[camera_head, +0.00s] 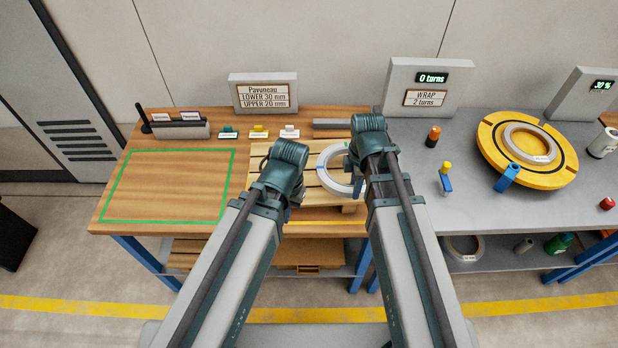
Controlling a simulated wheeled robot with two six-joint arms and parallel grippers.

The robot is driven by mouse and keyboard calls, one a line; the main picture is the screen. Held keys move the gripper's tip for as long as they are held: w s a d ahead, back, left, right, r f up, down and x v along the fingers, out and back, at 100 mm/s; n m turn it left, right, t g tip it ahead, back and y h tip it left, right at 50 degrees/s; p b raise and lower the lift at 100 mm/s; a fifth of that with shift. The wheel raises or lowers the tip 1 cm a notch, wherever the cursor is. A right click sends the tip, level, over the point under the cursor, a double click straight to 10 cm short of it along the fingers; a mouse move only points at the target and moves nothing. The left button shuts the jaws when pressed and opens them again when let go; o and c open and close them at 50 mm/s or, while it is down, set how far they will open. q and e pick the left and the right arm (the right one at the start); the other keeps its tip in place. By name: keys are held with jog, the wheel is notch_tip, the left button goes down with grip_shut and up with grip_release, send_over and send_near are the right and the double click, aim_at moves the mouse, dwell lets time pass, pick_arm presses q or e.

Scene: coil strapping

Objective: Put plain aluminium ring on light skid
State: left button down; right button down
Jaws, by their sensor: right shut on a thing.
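The pale silver ring (326,182), which looks like the plain aluminium ring, is at the right part of the light wooden skid (262,152). It has small blue and green marks. I cannot tell whether it rests on the slats or hangs just above them. My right gripper (357,174) is shut on the ring's right side; its wrist and arm hide that part of the ring. My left gripper (291,205) is over the skid's left-middle part, left of the ring and apart from it. Its fingers are mostly hidden behind its wrist.
A green-outlined area (168,187) on the wooden table is empty. Small coloured tags (258,132) and a sign (264,94) stand behind the skid. On the grey table at right are a yellow turntable (490,150) bearing another ring (513,143), and a blue-yellow tool (445,178).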

jog(key=w+a, duration=0.1)
jog(key=a, duration=0.2)
jog(key=w+a, duration=0.1)
jog(key=a, duration=0.3)
jog(key=w+a+f+b, duration=0.1)
jog(key=w+a, duration=0.1)
jog(key=a, duration=0.2)
jog(key=shift+a, duration=0.15)
jog(key=shift+w+a+f, duration=0.1)
jog(key=shift+w+a, duration=0.2)
jog(key=shift+a, duration=0.25)
notch_tip(320, 180, down, 4)
jog(key=b, duration=0.3)
jog(key=shift+b, duration=0.35)
jog(key=shift+r, duration=0.2)
jog(key=c, duration=0.5)
grip_release()
jog(key=shift+s+r, duration=0.1)
jog(key=shift+r, duration=0.05)
